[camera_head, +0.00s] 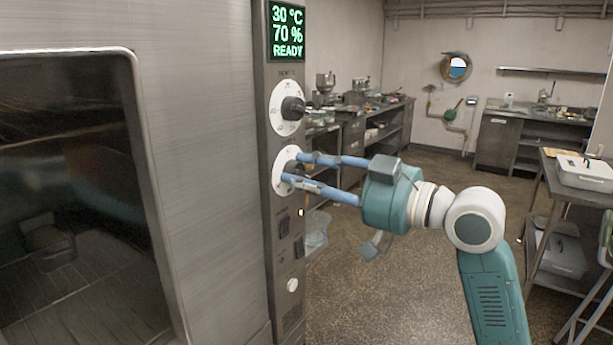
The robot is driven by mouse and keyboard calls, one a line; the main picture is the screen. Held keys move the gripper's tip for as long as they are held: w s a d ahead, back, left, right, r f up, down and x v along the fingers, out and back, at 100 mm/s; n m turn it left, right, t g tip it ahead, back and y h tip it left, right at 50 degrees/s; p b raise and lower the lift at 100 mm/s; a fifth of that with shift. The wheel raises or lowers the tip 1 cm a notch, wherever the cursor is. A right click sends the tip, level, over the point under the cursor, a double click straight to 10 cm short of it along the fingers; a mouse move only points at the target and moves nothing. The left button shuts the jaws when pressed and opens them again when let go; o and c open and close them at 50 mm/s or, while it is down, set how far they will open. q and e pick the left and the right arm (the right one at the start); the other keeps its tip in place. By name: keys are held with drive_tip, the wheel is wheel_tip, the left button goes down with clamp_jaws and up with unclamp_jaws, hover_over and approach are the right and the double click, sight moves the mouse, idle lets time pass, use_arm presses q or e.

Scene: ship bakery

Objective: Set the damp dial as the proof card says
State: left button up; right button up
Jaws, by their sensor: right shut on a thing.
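The proofing cabinet's control panel (272,210) is a narrow upright strip beside the dark glass door. Its display (287,32) reads 30 °C, 70 %, READY in green. The upper dial (279,106) is a white disc with a black knob, and nothing touches it. The lower dial (280,182) has a white face. My right gripper (294,171) comes in from the right with its blue fingers shut on the lower dial's dark knob, which they partly cover. The labels are too small to read. The proof card and my left gripper are not in view.
Switches (284,227) and a small white knob (292,285) sit below the lower dial. The glass door (70,200) fills the left. A metal table (545,185) with a white box stands at the right. The floor between is clear, with counters at the back.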

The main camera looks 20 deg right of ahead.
drive_tip(key=shift+a+f, duration=0.1)
drive_tip(key=shift+f, duration=0.05)
drive_tip(key=m+p, duration=1.8)
drive_tip(key=p, duration=0.2)
drive_tip(key=shift+s+a+m, duration=0.1)
drive_tip(key=shift+m, duration=0.2)
drive_tip(key=shift+c, duration=0.2)
drive_tip(key=shift+m+p, duration=1)
drive_tip(key=shift+m, duration=1.6)
drive_tip(key=o, duration=1.1)
drive_tip(key=shift+o, duration=0.3)
drive_tip(key=shift+r, duration=0.2)
